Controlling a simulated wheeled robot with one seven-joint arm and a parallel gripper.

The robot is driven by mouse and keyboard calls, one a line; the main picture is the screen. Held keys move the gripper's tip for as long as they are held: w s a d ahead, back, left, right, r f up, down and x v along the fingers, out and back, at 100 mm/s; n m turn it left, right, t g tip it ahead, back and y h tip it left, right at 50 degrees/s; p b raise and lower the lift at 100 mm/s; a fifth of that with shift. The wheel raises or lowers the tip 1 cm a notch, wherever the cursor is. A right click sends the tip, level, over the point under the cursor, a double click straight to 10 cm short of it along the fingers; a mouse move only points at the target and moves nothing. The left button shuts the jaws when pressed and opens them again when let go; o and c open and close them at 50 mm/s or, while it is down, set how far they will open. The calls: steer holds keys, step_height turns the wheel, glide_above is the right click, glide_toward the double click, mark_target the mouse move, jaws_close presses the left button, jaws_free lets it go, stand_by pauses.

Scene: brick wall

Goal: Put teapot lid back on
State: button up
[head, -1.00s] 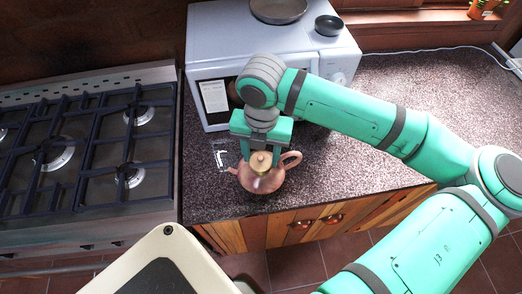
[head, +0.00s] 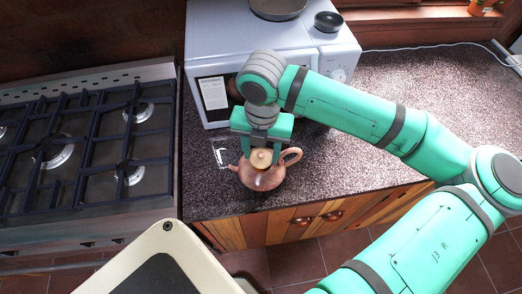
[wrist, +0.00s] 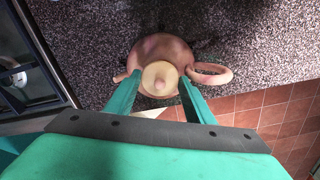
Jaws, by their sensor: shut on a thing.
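The copper-pink teapot (head: 264,183) stands upright near the front edge of the speckled counter, its spout to the left and its handle to the right. It also shows in the wrist view (wrist: 160,45). The pale tan lid (head: 261,158), with a small knob, is over the teapot's top; the wrist view shows the lid (wrist: 158,77) too. My gripper (head: 262,155) comes down from above, shut on the lid, with one finger on each side. The teapot's opening is hidden under the lid, so I cannot tell whether the lid is fully seated.
A gas stove (head: 85,160) is left of the counter. A white microwave (head: 215,55) stands behind the teapot, with a pan (head: 278,8) and a small dark bowl (head: 328,22) on top. The counter (head: 390,90) to the right is mostly clear.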

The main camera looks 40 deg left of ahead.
steer(key=shift+d+f, duration=0.1)
steer(key=shift+f, duration=0.9)
stand_by(0.4)
steer(key=shift+w+d, duration=0.15)
steer(key=shift+d, duration=0.2)
stand_by(0.6)
steer(key=shift+f, duration=0.4)
stand_by(0.4)
steer(key=o, duration=1.1)
step_height(320, 180, up, 11)
steer(key=shift+f, duration=0.1)
stand_by(0.5)
